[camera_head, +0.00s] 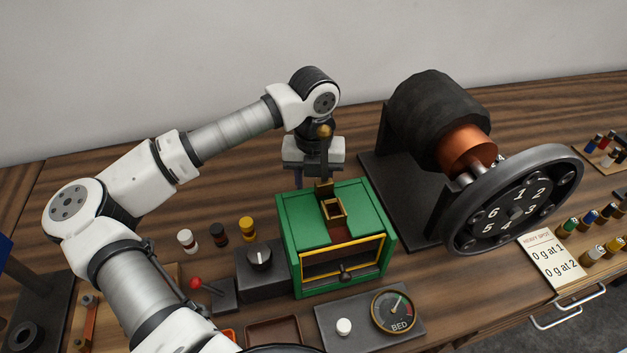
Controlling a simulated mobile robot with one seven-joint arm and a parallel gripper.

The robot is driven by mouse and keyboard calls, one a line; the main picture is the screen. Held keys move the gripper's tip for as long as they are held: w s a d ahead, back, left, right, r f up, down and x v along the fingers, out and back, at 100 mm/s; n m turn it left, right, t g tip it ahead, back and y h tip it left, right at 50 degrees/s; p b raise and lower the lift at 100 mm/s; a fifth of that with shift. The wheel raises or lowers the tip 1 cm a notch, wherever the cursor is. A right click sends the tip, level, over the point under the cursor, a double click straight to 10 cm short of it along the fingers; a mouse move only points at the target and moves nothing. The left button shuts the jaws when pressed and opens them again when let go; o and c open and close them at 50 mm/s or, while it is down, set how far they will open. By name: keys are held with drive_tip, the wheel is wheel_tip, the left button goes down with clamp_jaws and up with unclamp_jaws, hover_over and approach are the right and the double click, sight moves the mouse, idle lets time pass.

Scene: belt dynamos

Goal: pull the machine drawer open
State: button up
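A green machine box (303,222) stands on the bench in the middle of the view. Its front has a yellow-edged dark opening or panel (343,258) with a small black knob (345,273) low on it. I cannot tell how far any drawer there is out. A silver bar handle (568,312) is on the bench front at the lower right, on what looks like a bench drawer. My gripper (314,180) points down behind the green box, away from both the knob and the bar handle. Its fingertips are partly hidden, so its opening is unclear.
A large wheel (512,205) with a black drum (435,108) is right. A dial block (260,270), red-knobbed lever (208,287) and gauge plate (365,322) crowd the front.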

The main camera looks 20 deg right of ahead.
drive_tip(key=shift+f, duration=0.7)
clamp_jaws()
